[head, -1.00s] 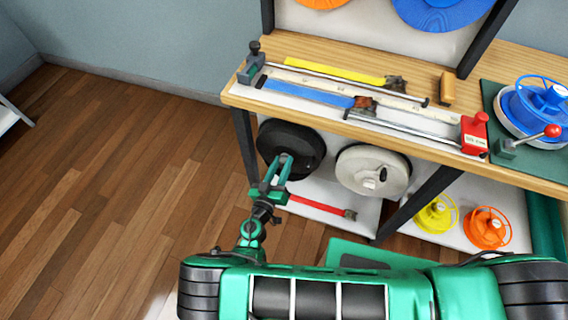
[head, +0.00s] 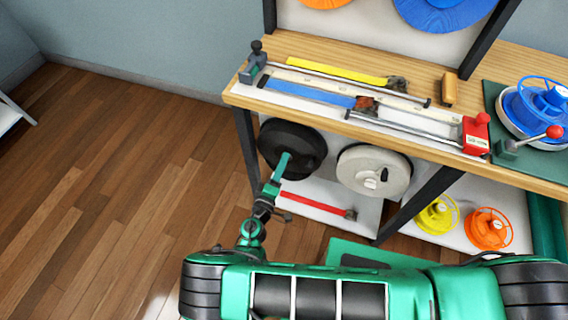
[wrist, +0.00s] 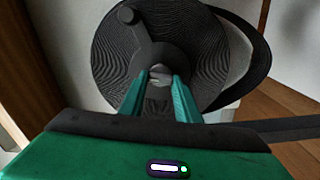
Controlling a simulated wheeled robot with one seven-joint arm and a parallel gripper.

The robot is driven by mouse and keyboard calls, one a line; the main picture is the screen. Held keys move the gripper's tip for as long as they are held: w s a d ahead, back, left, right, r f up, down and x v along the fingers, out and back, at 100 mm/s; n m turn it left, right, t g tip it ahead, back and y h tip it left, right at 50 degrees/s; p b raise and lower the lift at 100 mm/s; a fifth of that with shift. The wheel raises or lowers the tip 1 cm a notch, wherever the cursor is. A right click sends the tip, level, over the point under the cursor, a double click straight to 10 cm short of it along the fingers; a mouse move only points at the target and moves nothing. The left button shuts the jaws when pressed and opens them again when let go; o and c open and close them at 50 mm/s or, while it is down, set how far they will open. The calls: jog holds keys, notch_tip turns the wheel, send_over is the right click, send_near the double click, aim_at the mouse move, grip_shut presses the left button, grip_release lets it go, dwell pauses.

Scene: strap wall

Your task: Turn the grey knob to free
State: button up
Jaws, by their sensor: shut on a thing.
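The black reel (head: 302,138) hangs under the bench at the left, and it fills the top of the wrist view (wrist: 205,45). A small grey knob (wrist: 160,71) sits at its hub, below a dark crank arm with a round end (wrist: 128,15). My gripper (wrist: 159,82) reaches the hub, with its two green fingers closed on either side of the grey knob. In the head view my gripper (head: 286,156) is seen edge-on in front of the reel and hides the knob.
A white reel (head: 365,160) with a black crank hangs just right of the black one. A red strap (head: 312,203) lies on the shelf below. The wooden bench edge (head: 330,126) is above my gripper. The floor at left is clear.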

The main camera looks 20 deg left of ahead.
jog(key=shift+s+a+f+n, duration=0.1)
jog(key=shift+f+n, duration=0.05)
jog(key=shift+n, duration=0.45)
jog(key=shift+s+a+f+n, duration=0.1)
jog(key=shift+n, duration=0.5)
jog(key=o, duration=1)
jog(key=shift+o, duration=0.2)
jog(key=shift+w+d, duration=0.1)
jog(key=shift+r, duration=0.1)
